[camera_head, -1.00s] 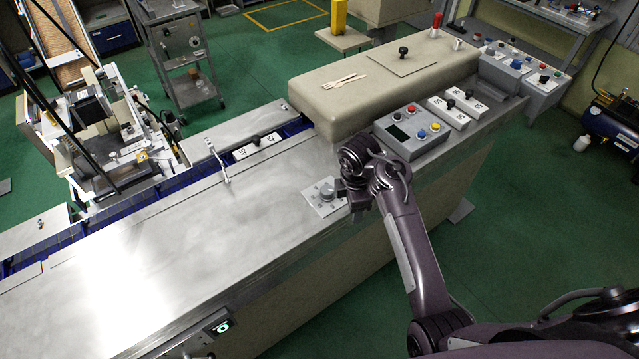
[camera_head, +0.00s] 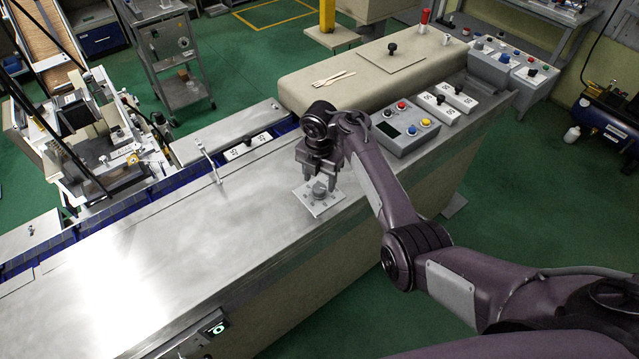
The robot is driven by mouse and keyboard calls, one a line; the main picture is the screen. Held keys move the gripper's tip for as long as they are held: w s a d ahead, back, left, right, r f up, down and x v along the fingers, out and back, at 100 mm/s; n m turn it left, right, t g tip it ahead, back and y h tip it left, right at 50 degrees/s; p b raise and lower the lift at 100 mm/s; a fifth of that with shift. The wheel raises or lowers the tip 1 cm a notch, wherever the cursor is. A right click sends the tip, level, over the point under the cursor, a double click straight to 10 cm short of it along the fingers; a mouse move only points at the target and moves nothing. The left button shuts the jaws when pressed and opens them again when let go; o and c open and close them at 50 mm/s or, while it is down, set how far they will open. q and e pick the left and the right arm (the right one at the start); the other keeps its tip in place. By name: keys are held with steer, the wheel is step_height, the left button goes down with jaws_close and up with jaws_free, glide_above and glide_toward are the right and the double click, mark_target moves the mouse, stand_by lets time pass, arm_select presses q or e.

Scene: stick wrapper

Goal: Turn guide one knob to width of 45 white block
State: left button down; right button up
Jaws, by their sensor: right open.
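The guide knob (camera_head: 319,191) is a small grey metal knob on a square plate (camera_head: 326,207) near the front edge of the steel counter. My right gripper (camera_head: 319,177) is open and points down just above the knob, with its fingers on either side of the knob's top. I cannot tell whether they touch it. A white block (camera_head: 262,139) with black numbers and a dark knob lies in the blue guide channel behind. Its numbers are too small to read surely. My left gripper is out of view.
A grey control box (camera_head: 404,129) with coloured buttons stands right of my right gripper. A beige raised cover (camera_head: 300,88) is behind. The steel counter (camera_head: 190,235) is clear to the left.

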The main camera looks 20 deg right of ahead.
mark_target(319, 191)
steer(key=shift+f, duration=1.4)
steer(key=c, duration=1)
steer(key=shift+o, duration=0.2)
steer(key=shift+m, duration=0.3)
